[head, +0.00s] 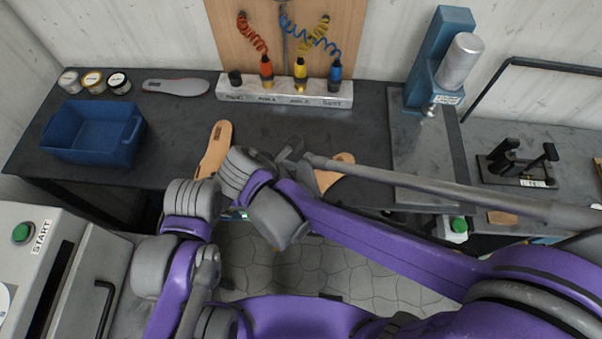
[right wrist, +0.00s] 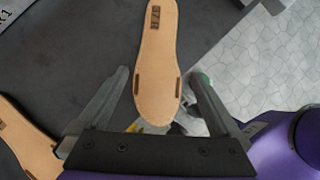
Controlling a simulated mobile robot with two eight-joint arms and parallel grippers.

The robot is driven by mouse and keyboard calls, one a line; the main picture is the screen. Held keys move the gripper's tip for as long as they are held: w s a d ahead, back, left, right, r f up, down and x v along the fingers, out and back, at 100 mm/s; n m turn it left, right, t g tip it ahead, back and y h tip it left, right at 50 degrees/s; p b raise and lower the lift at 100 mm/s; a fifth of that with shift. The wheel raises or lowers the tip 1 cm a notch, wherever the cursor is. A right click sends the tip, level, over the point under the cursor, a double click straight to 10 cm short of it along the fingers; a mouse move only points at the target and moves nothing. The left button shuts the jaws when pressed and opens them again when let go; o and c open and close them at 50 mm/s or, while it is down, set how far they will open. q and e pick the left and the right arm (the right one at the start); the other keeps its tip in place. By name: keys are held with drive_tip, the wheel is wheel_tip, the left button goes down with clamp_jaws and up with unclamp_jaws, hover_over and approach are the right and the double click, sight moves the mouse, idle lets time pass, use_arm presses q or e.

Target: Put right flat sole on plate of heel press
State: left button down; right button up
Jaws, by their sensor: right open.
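Two tan flat soles lie on the dark bench in the head view. One sole (head: 214,152) is left of my arm, and the other (head: 336,170) is near the bench's front edge, partly hidden by my right arm. In the right wrist view this second sole (right wrist: 158,50) lies between the two fingers of my right gripper (right wrist: 159,74), which is open with gaps on both sides. The first sole (right wrist: 24,138) shows at lower left there. My left gripper is not visible.
A grey insole (head: 175,87) lies at the bench's back. A tool block (head: 285,92) with colored tools stands behind the soles. A blue crate (head: 95,132) and small jars (head: 93,81) are at left. A black fixture (head: 518,165) stands right of the press.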

sight(318, 182)
drive_tip(key=shift+f, duration=0.5)
drive_tip(key=b+x, duration=0.2)
drive_tip(key=x, duration=0.3)
drive_tip(key=shift+w+d, duration=0.1)
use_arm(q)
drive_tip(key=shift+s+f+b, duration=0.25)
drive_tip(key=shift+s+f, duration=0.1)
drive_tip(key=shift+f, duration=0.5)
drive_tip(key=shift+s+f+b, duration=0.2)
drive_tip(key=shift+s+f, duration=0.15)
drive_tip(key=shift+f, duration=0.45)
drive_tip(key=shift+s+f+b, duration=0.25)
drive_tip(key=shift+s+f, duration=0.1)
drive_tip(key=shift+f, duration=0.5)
use_arm(e)
drive_tip(key=shift+x, duration=1.05)
drive_tip(key=shift+w+d, duration=0.1)
drive_tip(key=c, duration=0.9)
drive_tip(key=shift+r, duration=0.1)
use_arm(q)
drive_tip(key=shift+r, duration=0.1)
use_arm(e)
drive_tip(key=shift+r, duration=0.1)
